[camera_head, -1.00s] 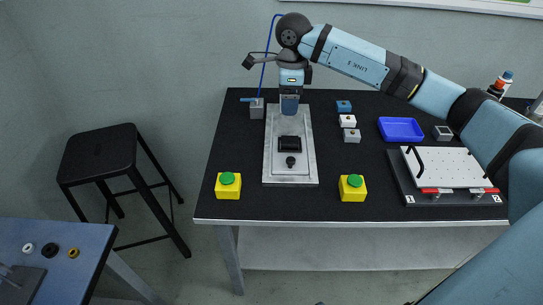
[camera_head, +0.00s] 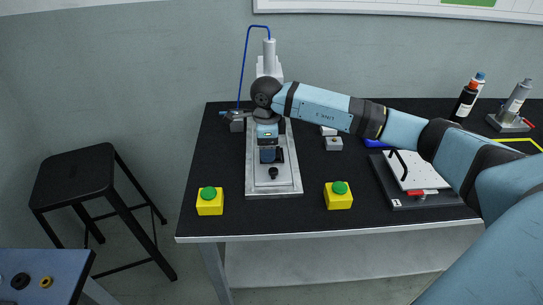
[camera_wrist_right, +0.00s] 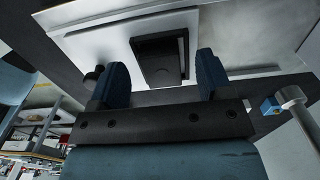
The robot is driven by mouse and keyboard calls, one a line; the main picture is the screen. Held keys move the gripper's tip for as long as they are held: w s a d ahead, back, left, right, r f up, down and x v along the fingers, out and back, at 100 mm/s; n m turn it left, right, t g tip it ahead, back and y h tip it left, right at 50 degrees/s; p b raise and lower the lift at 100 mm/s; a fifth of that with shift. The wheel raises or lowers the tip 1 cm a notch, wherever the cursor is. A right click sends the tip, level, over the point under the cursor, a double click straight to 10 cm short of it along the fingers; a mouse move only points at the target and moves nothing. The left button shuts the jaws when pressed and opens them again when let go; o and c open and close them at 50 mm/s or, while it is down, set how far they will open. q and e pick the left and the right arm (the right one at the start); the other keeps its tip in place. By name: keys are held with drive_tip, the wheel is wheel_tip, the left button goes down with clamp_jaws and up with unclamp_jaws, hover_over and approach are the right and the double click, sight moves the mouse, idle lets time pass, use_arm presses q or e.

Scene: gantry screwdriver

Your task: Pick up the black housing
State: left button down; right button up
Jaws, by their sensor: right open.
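The black housing (camera_head: 280,156) lies on the grey metal fixture plate (camera_head: 288,187) on the black table. In the head view my right gripper (camera_head: 267,155) is over it and hides part of it. In the right wrist view the housing (camera_wrist_right: 160,62) shows as a dark rectangular block with a recess, beyond the fingers. My open right gripper (camera_wrist_right: 162,80) has its two blue fingers apart, with the housing roughly in line with the gap. I cannot tell whether the fingers touch it. My left gripper is not in view.
A black knob (camera_head: 273,174) sits on the plate in front of the housing. Yellow boxes with green buttons stand left (camera_head: 210,206) and right (camera_head: 339,201). A screwdriver column (camera_head: 269,60) rises behind. A white plate fixture (camera_head: 420,178) is at right. A black stool (camera_head: 75,180) stands left.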

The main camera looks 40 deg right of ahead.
drive_tip(key=shift+f, duration=0.65)
drive_tip(key=shift+r, duration=0.1)
drive_tip(key=c, duration=1)
drive_tip(key=shift+c, duration=0.2)
